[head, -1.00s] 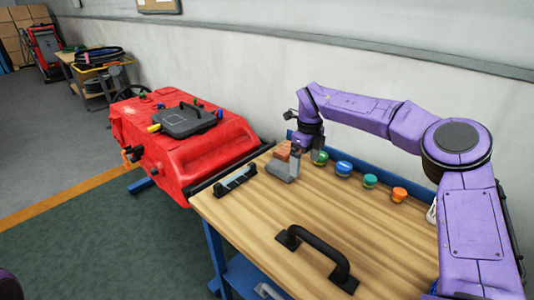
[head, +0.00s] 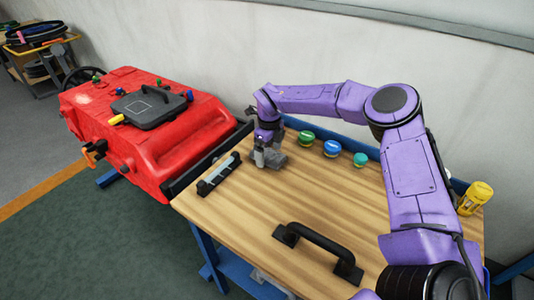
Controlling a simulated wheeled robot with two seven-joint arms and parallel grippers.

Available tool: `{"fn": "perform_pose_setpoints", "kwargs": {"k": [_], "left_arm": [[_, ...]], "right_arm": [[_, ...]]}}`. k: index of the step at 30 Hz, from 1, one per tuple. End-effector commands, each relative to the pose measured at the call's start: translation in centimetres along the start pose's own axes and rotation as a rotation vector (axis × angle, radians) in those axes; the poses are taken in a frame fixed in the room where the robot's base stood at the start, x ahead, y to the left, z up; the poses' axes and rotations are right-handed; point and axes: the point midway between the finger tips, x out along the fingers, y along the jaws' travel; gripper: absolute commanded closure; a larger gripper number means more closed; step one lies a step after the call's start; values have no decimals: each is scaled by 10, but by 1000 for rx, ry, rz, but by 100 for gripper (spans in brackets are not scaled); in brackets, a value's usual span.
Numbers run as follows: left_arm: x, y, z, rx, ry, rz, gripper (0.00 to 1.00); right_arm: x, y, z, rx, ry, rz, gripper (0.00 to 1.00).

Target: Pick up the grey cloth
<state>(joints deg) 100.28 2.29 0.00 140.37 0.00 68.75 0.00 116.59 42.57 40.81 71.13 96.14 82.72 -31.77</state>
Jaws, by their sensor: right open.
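My right gripper (head: 265,157) is at the far left corner of the wooden table top, pointing down and open. A small grey thing (head: 275,161), which may be the grey cloth, sits on the wood right at the fingers. The gripper partly hides it, and at this size I cannot tell its edge from the grey fingers or whether they touch it. My left gripper is not in view.
Green (head: 306,138), blue (head: 331,148) and teal (head: 360,159) round pieces line the table's back edge. A black rail piece (head: 218,174) lies left and a black handle (head: 318,252) in front. The red scrubber tank (head: 150,130) stands left. The middle wood is clear.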

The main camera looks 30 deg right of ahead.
Motion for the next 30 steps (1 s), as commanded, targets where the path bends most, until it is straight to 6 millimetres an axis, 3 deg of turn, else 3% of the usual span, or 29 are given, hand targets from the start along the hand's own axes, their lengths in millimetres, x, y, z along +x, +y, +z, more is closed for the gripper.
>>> {"fn": "perform_pose_setpoints", "kwargs": {"k": [3, 9, 10, 14, 15, 25, 30], "left_arm": [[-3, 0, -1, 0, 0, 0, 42], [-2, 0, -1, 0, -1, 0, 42], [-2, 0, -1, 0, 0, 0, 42], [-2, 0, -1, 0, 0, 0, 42], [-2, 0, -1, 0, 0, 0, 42], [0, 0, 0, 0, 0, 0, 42], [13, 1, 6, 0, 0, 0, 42]], "right_arm": [[11, -1, -1, 1, -1, 0, 0], [13, -1, -1, 2, -2, -1, 0], [13, -1, -1, 2, -2, -1, 6], [13, -1, -1, 2, -2, -1, 49], [13, -1, -1, 2, -2, -1, 52], [9, -1, 0, 2, -3, -1, 52], [-12, -2, 0, 3, -7, -3, 52]]}}
